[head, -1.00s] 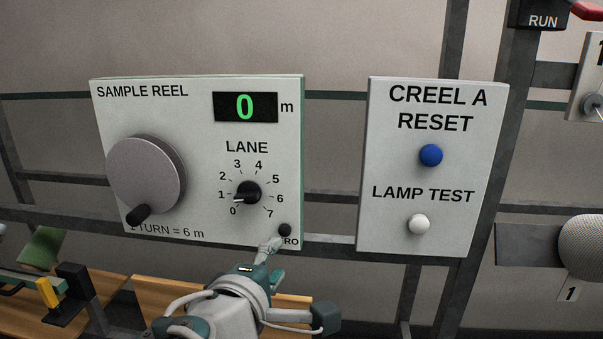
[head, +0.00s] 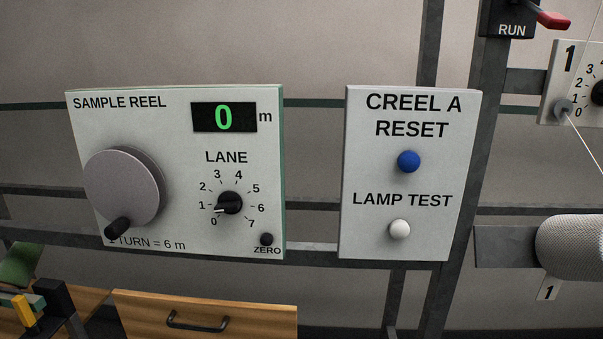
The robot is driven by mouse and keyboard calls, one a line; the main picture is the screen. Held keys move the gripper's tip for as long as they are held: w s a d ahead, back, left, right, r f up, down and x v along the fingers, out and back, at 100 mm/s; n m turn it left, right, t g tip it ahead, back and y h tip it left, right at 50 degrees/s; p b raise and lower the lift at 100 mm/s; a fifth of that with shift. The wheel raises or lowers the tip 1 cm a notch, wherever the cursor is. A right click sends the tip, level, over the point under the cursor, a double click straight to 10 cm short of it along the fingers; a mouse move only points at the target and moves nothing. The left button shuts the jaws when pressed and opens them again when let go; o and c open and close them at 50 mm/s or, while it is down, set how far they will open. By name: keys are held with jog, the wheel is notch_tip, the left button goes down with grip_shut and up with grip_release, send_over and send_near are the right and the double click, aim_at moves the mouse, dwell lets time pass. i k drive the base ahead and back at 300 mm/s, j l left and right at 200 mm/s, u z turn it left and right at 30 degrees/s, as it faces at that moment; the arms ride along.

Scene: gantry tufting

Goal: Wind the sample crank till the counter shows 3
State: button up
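The sample reel panel (head: 180,235) is a pale plate at the left of the head view. Its crank is a round grey disc (head: 122,188) with a black handle (head: 118,228) at its lower left edge. The counter (head: 224,117) shows a green 0 with "m" beside it. The text under the disc reads "1 TURN = 6 m", its start partly covered by the handle. The lane knob (head: 229,203) points close to 0 or 1, and a small black ZERO button (head: 266,239) sits at the lower right. My gripper is out of view.
A second panel (head: 410,178) to the right carries a blue reset button (head: 408,161) and a white lamp test button (head: 400,229). A metal post (head: 478,130) and a grey roller (head: 575,247) stand farther right. A wooden drawer (head: 205,315) is below.

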aim_at(123, 183)
jog(key=j+u, duration=0.1)
jog(key=u, duration=0.8)
jog(key=j+u, duration=0.15)
jog(key=u, duration=0.3)
